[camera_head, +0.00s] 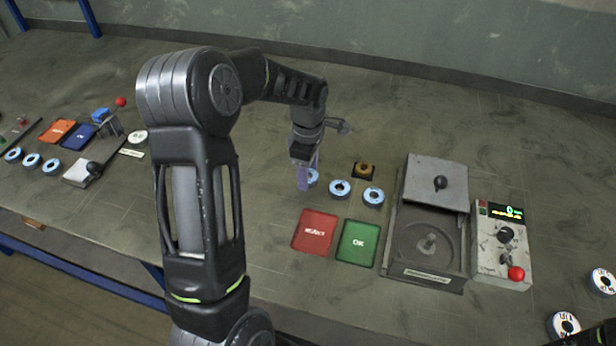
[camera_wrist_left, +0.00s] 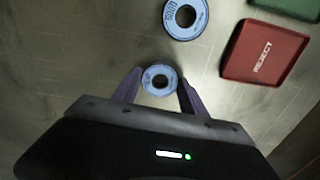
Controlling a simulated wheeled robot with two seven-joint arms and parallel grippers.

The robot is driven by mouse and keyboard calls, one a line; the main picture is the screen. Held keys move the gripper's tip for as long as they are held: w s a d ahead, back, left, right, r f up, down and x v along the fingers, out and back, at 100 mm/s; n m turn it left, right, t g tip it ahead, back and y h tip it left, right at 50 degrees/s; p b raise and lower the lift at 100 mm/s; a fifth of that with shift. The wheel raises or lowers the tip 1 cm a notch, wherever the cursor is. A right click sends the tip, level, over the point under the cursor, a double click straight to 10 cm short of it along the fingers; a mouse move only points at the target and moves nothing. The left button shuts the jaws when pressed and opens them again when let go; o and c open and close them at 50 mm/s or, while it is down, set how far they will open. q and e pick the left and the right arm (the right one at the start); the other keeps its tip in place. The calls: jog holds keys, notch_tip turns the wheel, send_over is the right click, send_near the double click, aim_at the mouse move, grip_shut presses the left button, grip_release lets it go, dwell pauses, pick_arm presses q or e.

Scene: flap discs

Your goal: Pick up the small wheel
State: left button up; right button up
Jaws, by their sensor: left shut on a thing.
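The small wheel is a pale blue disc with a dark centre hole. In the left wrist view the small wheel (camera_wrist_left: 147,78) sits between the two fingertips of my left gripper (camera_wrist_left: 158,84), which is shut on it. In the head view my left gripper (camera_head: 304,180) points down at the table, with the small wheel (camera_head: 314,177) partly hidden behind its fingers. I cannot tell whether the wheel touches the table. Two similar blue discs, one (camera_head: 340,181) and another (camera_head: 373,189), lie to its right. Only a dark part shows at the bottom right corner, perhaps my right gripper.
A red reject mat (camera_head: 315,224) and a green OK mat (camera_head: 358,236) lie in front. A grey device with a lidded box (camera_head: 425,274) and a control box (camera_head: 503,274) stand right. A small dark block with an orange top (camera_head: 364,169) lies behind the discs.

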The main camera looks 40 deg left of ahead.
pick_arm(q)
notch_tip(320, 180, up, 10)
jog(key=b, duration=0.1)
jog(key=shift+b, duration=0.3)
pick_arm(e)
jog(key=shift+w+f, duration=0.1)
jog(key=shift+f, duration=0.65)
pick_arm(q)
jog(key=shift+d, duration=0.1)
